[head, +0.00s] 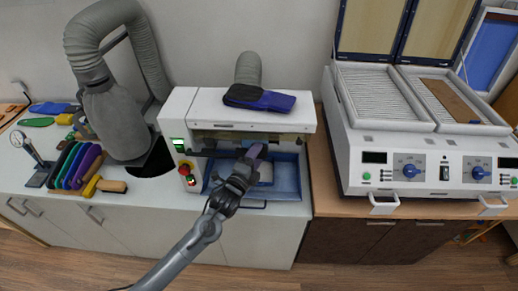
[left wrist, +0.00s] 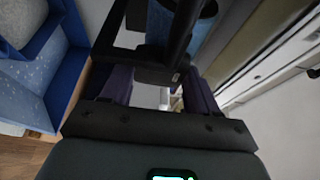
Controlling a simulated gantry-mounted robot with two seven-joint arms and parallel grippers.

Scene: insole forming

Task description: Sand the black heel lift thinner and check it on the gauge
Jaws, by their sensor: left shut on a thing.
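My left gripper (head: 250,160) reaches into the front opening of the white sanding machine (head: 185,110), above its blue tray (head: 288,182). It is shut on a dark piece, mostly hidden by the fingers in the head view. In the left wrist view, a black piece (left wrist: 158,74) shows between the two dark purple fingers of my left gripper (left wrist: 160,88); I cannot tell for certain that it is the heel lift. The dial gauge (head: 32,152) stands at the far left of the bench. My right gripper is in neither view.
A black and blue insole (head: 260,98) lies on top of the machine. A grey suction hose (head: 112,95) stands to its left. Coloured insoles (head: 75,165) stand in a rack beside the gauge. A heating press (head: 425,150) with open lids is at the right.

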